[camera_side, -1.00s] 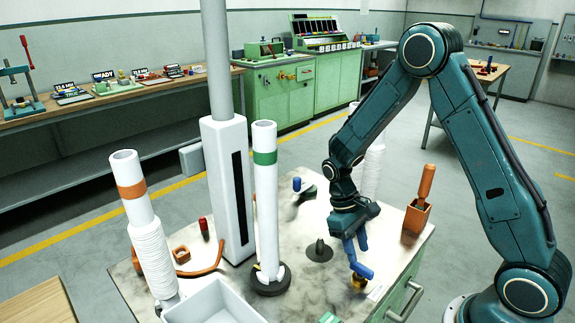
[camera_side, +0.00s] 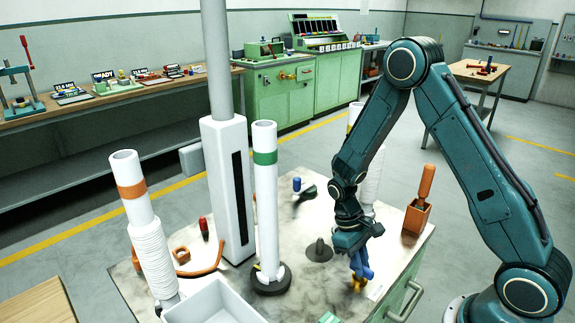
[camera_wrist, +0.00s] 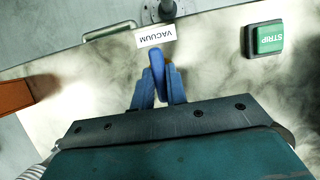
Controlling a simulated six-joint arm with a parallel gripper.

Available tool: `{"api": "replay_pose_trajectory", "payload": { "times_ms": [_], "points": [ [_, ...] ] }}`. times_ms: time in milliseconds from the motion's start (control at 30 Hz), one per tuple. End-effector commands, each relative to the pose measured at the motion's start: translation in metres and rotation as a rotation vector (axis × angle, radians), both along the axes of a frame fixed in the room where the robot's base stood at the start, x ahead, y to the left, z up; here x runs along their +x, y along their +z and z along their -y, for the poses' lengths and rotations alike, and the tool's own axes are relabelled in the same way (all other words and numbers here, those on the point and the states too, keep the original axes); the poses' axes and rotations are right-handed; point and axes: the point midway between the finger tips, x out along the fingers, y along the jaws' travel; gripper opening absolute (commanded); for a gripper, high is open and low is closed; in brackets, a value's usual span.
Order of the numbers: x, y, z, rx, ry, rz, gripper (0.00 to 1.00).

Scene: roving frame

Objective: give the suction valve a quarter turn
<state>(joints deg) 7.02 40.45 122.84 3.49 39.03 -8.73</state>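The suction valve's blue lever (camera_wrist: 157,66) shows in the wrist view beside an upside-down VACUUM label (camera_wrist: 155,36), with a bit of brass behind it. In the side view its brass body (camera_side: 357,283) sits near the bench's front right edge. My gripper (camera_side: 361,266) points down over the valve. In the wrist view the blue fingers of my gripper (camera_wrist: 160,92) stand on either side of the lever, very close to it. I cannot tell whether they press on it. The fingers hide most of the lever in the side view.
A dark post on a round base (camera_side: 318,251) stands left of the valve. A white tube with a green band (camera_side: 265,200) stands farther left. An orange holder (camera_side: 416,218) is at the right. A green STRIP block (camera_wrist: 268,39) lies nearby.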

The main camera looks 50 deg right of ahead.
Motion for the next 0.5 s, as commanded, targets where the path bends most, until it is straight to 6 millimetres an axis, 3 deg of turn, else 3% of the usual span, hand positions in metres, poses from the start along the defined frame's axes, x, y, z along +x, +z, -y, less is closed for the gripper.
{"api": "replay_pose_trajectory", "payload": {
  "times_ms": [500],
  "points": [
    [0.0004,0.0003,0.0007,0.001,-0.084,0.001,0.0]
  ]
}}
